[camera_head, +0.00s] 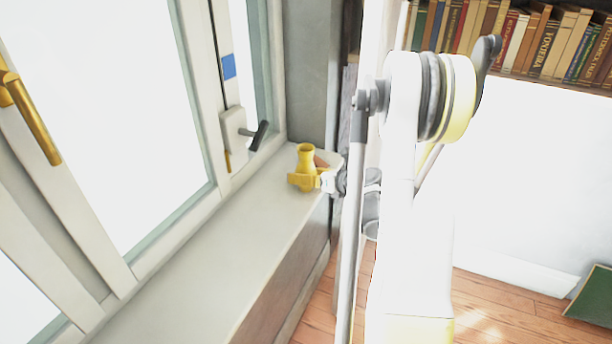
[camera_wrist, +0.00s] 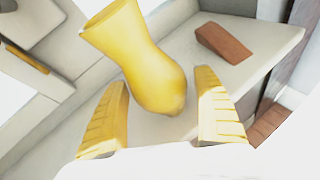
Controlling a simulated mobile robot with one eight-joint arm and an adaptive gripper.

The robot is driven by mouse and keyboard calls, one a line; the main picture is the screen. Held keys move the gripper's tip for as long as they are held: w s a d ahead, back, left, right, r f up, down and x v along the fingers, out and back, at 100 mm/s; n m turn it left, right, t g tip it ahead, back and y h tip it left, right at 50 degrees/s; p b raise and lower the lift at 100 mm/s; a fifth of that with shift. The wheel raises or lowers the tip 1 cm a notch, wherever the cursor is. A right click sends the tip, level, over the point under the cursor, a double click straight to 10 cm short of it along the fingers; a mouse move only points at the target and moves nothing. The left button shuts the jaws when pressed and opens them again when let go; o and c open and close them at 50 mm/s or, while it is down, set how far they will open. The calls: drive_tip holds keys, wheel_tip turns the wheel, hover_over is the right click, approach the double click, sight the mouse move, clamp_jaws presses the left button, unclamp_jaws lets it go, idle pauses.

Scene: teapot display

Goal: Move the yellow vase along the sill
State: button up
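The yellow vase (camera_head: 306,156) stands upright near the far end of the pale window sill (camera_head: 215,262). In the wrist view the vase (camera_wrist: 142,58) has a flared neck and a rounded body. My gripper (camera_wrist: 165,108) is open, with one yellow finger on each side of the lower body. The vase's rounded end lies between or just ahead of the fingertips. I see a gap at the left finger; I cannot tell whether the right finger touches. In the head view my gripper (camera_head: 304,180) is at the vase's lower part and hides some of it.
A brown wedge-shaped block (camera_wrist: 224,42) lies on the sill beside the vase, near the far end. The window frame with a dark handle (camera_head: 258,136) borders the sill on the left. The near stretch of sill is clear. A bookshelf (camera_head: 540,40) stands at the back right.

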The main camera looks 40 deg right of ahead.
drive_tip(key=shift+r, duration=0.1)
drive_tip(key=shift+s+r, duration=0.2)
drive_tip(key=shift+s, duration=0.05)
drive_tip(key=p+v, duration=0.4)
drive_tip(key=v, duration=0.7)
drive_tip(key=w+a+r+m+t+h, duration=0.1)
drive_tip(key=w+a+r+m+h, duration=0.15)
drive_tip(key=r+m, duration=0.45)
drive_tip(key=w+a+r+m+t+h, duration=0.2)
drive_tip(key=w+r+m, duration=0.15)
drive_tip(key=r, duration=0.65)
drive_tip(key=w+a+r+m+t+h, duration=0.1)
drive_tip(key=w+a+r+m+h, duration=0.15)
drive_tip(key=r+m, duration=0.5)
drive_tip(key=s+a+f+m+g+y, duration=0.2)
drive_tip(key=s+a+f+m+g, duration=0.1)
drive_tip(key=a, duration=0.6)
drive_tip(key=s+a+f+m+g+y, duration=0.2)
drive_tip(key=s+a+f+m+g, duration=0.2)
drive_tip(key=s+a, duration=0.5)
drive_tip(key=s+a+f+m+g+y, duration=0.2)
drive_tip(key=s+a+f+m, duration=0.4)
drive_tip(key=a, duration=0.4)
drive_tip(key=shift+s+a+f+m+g+y, duration=0.3)
drive_tip(key=shift+f+m+g, duration=0.25)
drive_tip(key=shift+m+g, duration=0.35)
